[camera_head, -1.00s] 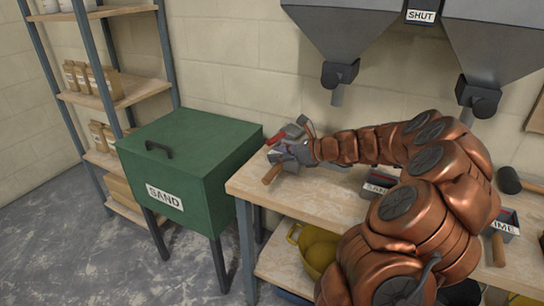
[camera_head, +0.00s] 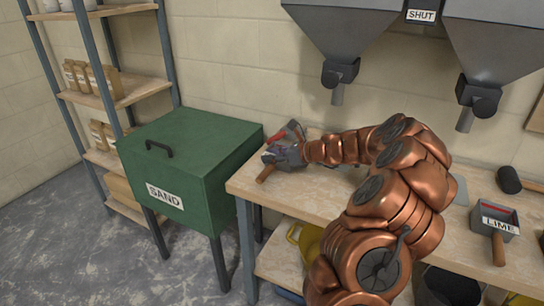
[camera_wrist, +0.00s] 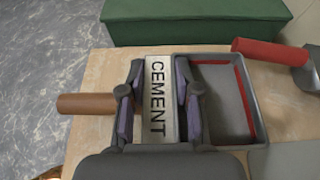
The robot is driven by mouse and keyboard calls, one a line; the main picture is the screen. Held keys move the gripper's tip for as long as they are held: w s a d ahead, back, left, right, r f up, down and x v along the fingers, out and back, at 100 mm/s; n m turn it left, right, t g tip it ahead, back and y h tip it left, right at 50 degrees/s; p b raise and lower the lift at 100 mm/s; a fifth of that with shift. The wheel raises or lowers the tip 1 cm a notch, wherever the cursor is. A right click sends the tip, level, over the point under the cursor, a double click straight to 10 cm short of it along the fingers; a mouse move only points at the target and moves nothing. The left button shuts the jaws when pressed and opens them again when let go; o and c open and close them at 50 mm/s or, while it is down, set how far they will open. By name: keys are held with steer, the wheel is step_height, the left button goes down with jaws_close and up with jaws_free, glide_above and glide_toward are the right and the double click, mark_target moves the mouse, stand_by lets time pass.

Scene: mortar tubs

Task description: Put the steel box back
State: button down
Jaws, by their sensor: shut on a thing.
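The steel box labelled CEMENT (camera_wrist: 222,74) is an open grey box with a red line inside and a wooden handle (camera_wrist: 85,103) pointing left in the wrist view. My gripper (camera_wrist: 158,105) is shut on its labelled wall, one finger on each side of the label. In the head view my gripper (camera_head: 287,154) is at the left end of the workbench (camera_head: 248,186), with the wooden handle (camera_head: 266,173) towards the front edge. Whether the box touches the bench cannot be told.
A red-handled tool (camera_wrist: 268,50) lies close beyond the box. A green SAND bin (camera_head: 190,150) stands left of the bench. A LIME box (camera_head: 497,222) and a dark-headed mallet (camera_head: 509,180) are at the right. Grey hoppers (camera_head: 345,35) hang above.

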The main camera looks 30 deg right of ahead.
steer(key=c, duration=0.8)
jaws_free()
